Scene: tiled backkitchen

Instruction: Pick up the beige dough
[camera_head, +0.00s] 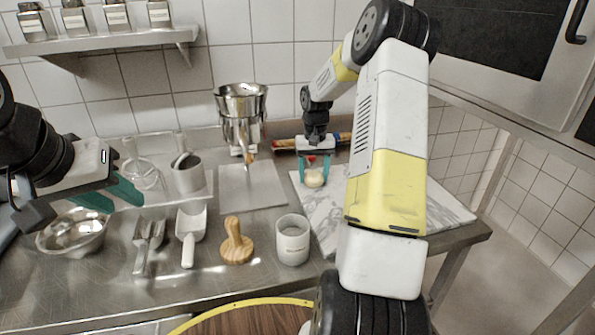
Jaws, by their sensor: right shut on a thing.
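The beige dough (314,178) is a small pale lump near the left part of the white marble board (328,230). My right gripper (314,184) reaches down over the board, and its green fingers are shut on the dough, one on each side. I cannot tell whether the dough touches the board. My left gripper (118,193) is at the left, above the steel counter near a metal bowl. Its green fingers are apart and nothing shows between them.
A metal bowl (72,232), scoop (190,232), wooden press (236,242) and white cup (293,240) stand on the counter. A steel funnel (241,105) is at the back. My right arm hides much of the board. A shelf with jars (100,42) is upper left.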

